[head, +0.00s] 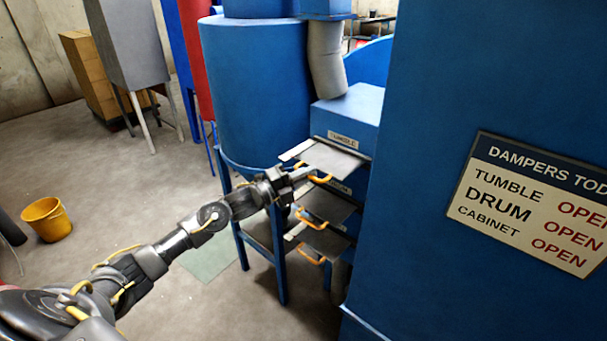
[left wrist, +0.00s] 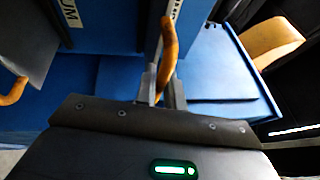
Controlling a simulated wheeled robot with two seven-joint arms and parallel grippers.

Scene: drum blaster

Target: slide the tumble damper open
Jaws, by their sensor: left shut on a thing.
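The tumble damper (head: 335,158) is the top grey plate, under the "TUMBLE" label on the blue duct box. It sticks out of the box, with an orange handle (head: 321,180) at its near edge. My left gripper (head: 300,174) is at this handle, reaching in from the left. In the left wrist view its fingers (left wrist: 162,92) are shut on the orange handle (left wrist: 167,55), which rises between them. My right gripper is in neither view.
Below are the drum damper (head: 328,204) and a lower plate (head: 325,242), each with an orange handle. A blue cabinet with a damper sign (head: 535,200) stands close at right. A yellow bucket (head: 46,219) stands on open floor at left.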

